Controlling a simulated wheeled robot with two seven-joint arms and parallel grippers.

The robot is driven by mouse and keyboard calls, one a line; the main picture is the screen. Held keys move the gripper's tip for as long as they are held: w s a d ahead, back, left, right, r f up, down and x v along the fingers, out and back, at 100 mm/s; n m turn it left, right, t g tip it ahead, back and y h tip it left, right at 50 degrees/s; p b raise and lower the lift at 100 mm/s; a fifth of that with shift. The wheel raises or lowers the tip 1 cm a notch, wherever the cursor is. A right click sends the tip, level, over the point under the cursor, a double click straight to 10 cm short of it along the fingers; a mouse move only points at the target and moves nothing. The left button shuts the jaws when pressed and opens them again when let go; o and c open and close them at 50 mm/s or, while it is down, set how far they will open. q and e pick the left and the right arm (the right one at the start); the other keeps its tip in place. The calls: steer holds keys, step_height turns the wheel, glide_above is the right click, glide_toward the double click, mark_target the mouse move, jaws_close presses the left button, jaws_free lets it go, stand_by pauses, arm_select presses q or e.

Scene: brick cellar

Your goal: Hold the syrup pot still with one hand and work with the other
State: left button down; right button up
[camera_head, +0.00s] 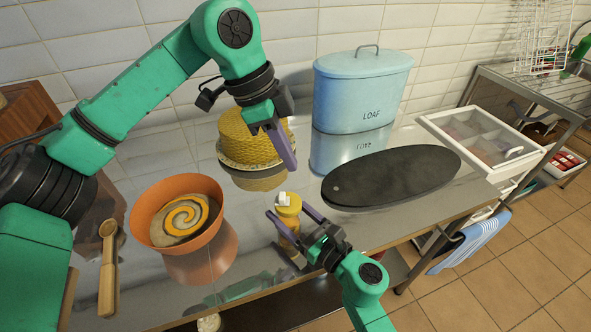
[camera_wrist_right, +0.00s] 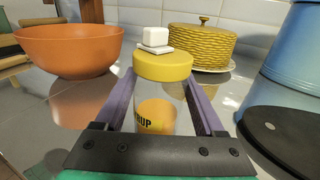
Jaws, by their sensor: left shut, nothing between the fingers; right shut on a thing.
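The syrup pot (camera_head: 288,212) stands upright on the shiny counter. In the right wrist view it is a clear pot (camera_wrist_right: 158,112) with a yellow lid and a yellow label reading "...RUP". A small white block (camera_wrist_right: 155,36) sits on a white piece on top of the lid. My right gripper (camera_head: 287,218) is shut on the pot, one purple finger on each side. My left gripper (camera_head: 287,163) is shut and empty, above and behind the pot, in front of the yellow woven dome (camera_head: 247,137).
An orange bowl (camera_head: 146,200) with a yellow swirl inside and a wooden ladle (camera_head: 107,270) are at left. A blue LOAF bin (camera_head: 345,95) stands at the back. A dark oval board (camera_head: 400,177) lies right of the pot. A white divided tray (camera_head: 440,128) is farther right.

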steer(key=o, duration=1.5)
steer(key=shift+c, duration=0.2)
steer(key=shift+d, duration=0.1)
steer(key=v, duration=1.2)
steer(key=shift+w, duration=0.1)
